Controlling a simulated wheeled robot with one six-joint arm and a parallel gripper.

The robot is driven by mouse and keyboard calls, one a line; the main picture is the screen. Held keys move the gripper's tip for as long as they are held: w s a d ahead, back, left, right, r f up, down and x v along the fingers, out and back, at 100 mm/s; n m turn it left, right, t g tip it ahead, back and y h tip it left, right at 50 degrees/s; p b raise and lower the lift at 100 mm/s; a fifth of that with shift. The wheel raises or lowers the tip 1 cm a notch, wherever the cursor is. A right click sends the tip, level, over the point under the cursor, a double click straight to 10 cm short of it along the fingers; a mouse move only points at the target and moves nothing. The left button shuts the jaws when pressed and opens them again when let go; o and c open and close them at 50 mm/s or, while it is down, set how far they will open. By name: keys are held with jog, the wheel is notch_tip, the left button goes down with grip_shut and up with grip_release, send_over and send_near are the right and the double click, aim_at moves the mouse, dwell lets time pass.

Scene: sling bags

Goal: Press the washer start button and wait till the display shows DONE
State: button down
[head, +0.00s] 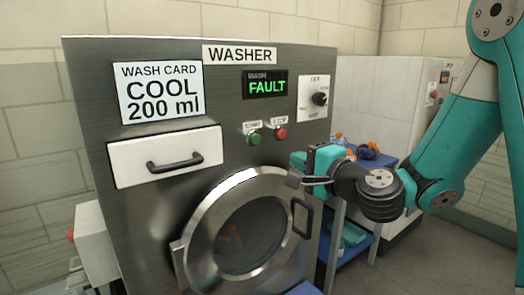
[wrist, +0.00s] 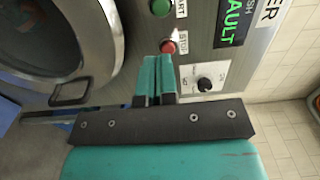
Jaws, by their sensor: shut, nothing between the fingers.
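The washer (head: 225,60) has a lit display (head: 266,86) that reads FAULT in green. The green start button (head: 254,138) sits below it, with the red stop button (head: 281,132) to its right. My gripper (head: 297,160) is shut and empty, in front of the panel just below and right of the buttons. In the wrist view the shut teal fingers (wrist: 157,60) point toward the panel, with their tips close to the red stop button (wrist: 168,47). The green start button (wrist: 160,7) is farther up there. I cannot tell whether the tips touch the panel.
A dial (head: 320,99) is right of the display. A card (head: 161,92) reads COOL 200 ml above a closed drawer (head: 166,157). The round door (head: 195,240) looks shut, with something reddish inside. A blue-shelved cart (head: 372,160) holding items stands at the right.

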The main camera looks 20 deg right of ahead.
jog(key=shift+d, duration=0.1)
jog(key=p, duration=1.2)
send_near(257, 140)
jog(key=x, duration=0.6)
jog(key=shift+r, duration=0.25)
jog(key=shift+w+a+f+p, duration=0.1)
jog(key=shift+w+f+p, duration=0.05)
jog(key=shift+w, duration=0.2)
jog(key=shift+w+a+f+p, duration=0.1)
jog(key=shift+w+a+p, duration=0.05)
jog(key=shift+w, duration=0.2)
